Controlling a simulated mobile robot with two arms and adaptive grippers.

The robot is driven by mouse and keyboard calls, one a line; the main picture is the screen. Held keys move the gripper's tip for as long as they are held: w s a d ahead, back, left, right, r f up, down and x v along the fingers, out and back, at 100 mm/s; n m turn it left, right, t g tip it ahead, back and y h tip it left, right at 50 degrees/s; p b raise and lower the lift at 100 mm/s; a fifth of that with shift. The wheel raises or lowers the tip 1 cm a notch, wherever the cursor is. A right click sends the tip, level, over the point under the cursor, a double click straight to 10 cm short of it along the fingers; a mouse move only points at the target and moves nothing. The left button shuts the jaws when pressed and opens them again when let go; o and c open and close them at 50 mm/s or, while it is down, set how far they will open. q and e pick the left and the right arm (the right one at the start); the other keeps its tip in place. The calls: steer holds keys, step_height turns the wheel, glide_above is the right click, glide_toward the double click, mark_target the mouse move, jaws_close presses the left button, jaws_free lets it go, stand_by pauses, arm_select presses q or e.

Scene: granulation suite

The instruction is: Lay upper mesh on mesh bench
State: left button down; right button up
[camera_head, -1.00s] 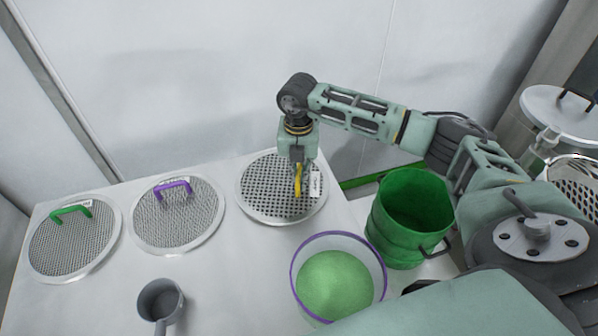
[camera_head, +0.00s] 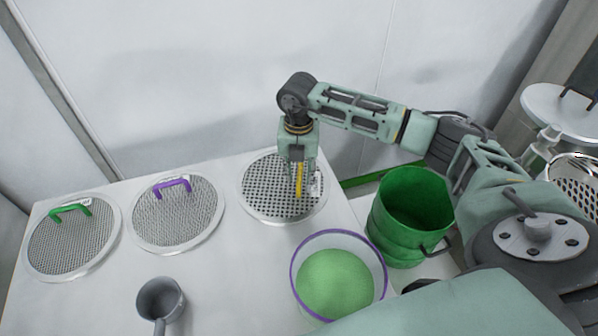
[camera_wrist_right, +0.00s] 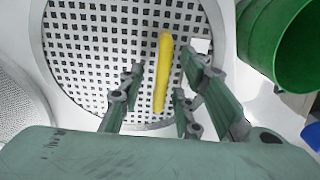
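A round coarse mesh (camera_head: 260,187) with a metal rim and a yellow handle (camera_head: 299,182) lies flat on the white bench (camera_head: 235,262), rightmost of three meshes. My right gripper (camera_head: 298,172) is above it, pointing down. In the right wrist view its fingers (camera_wrist_right: 160,80) are spread on either side of the yellow handle (camera_wrist_right: 164,60), with a gap on each side. The gripper is open and holds nothing. A small white label is beside the handle. My left gripper is out of view.
A purple-handled mesh (camera_head: 165,222) and a green-handled mesh (camera_head: 65,250) lie to the left. Bare bench lies between scoop and tub.

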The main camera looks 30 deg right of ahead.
step_height(320, 180, up, 12)
stand_by(0.4)
steer(key=shift+f, duration=0.1)
stand_by(0.3)
